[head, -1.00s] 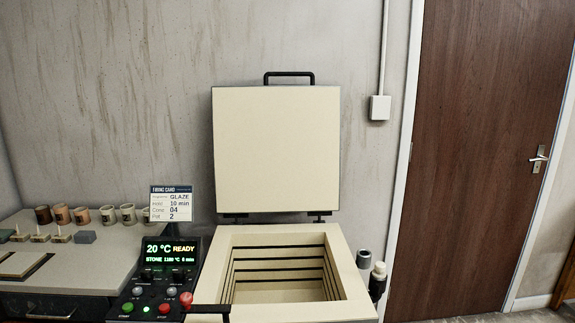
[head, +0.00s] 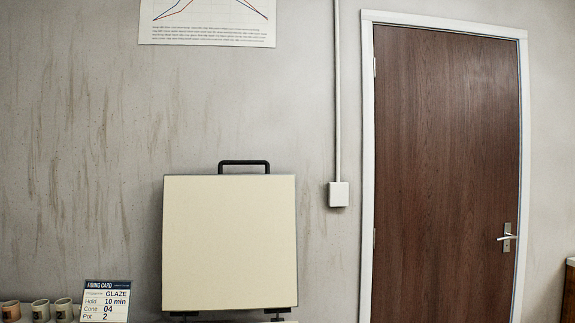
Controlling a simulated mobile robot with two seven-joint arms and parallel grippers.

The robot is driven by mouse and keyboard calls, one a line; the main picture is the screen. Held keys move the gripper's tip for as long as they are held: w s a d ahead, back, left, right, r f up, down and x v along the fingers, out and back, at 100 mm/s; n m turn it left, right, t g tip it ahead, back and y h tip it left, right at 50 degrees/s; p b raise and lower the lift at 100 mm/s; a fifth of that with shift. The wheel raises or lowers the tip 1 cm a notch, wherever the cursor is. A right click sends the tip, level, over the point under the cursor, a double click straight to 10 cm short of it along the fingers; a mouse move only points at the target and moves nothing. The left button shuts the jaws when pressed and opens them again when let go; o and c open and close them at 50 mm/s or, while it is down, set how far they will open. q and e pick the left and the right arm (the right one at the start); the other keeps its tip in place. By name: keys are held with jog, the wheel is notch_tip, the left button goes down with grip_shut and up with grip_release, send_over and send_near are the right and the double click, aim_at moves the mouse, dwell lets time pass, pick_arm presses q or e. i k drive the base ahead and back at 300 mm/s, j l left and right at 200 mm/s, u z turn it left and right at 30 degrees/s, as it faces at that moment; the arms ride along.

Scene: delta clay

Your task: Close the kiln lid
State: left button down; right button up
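The kiln lid (head: 229,243) stands upright and open against the wall in the head view, left of the middle. It is a cream square panel with a thin dark edge. A black bar handle (head: 244,163) sits on its top edge. Dark hinges show at its bottom edge, at the lower border of the picture. Neither of my grippers is in view.
A firing card (head: 107,301) stands at the lower left, beside several small cups (head: 40,310). A brown door (head: 446,170) is at the right. A white wall box (head: 338,194) with a conduit is right of the lid.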

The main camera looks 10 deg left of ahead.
aim_at(229, 242)
jog(key=i+l+z, duration=0.1)
jog(key=l+z, duration=0.25)
jog(key=i+l+z, duration=0.1)
jog(key=z, duration=0.2)
jog(key=i+l+z, duration=0.15)
jog(key=z, duration=0.2)
jog(key=i+l+z, duration=0.45)
jog(key=i+z, duration=0.3)
jog(key=i, duration=0.15)
jog(key=i+u, duration=0.2)
jog(key=u, duration=0.25)
jog(key=i+u, duration=0.25)
jog(key=u, duration=0.15)
jog(key=i+l+u, duration=0.15)
jog(key=u, duration=0.3)
jog(key=i+u, duration=0.15)
jog(key=u, duration=0.3)
jog(key=i+l+u, duration=0.1)
jog(key=u, duration=0.4)
jog(key=i+l+u, duration=0.1)
jog(key=u, duration=0.35)
jog(key=i+l+u, duration=0.1)
jog(key=u, duration=0.35)
jog(key=i+l+u, duration=0.1)
jog(key=u, duration=0.35)
jog(key=i+l+u, duration=0.15)
jog(key=u, duration=0.3)
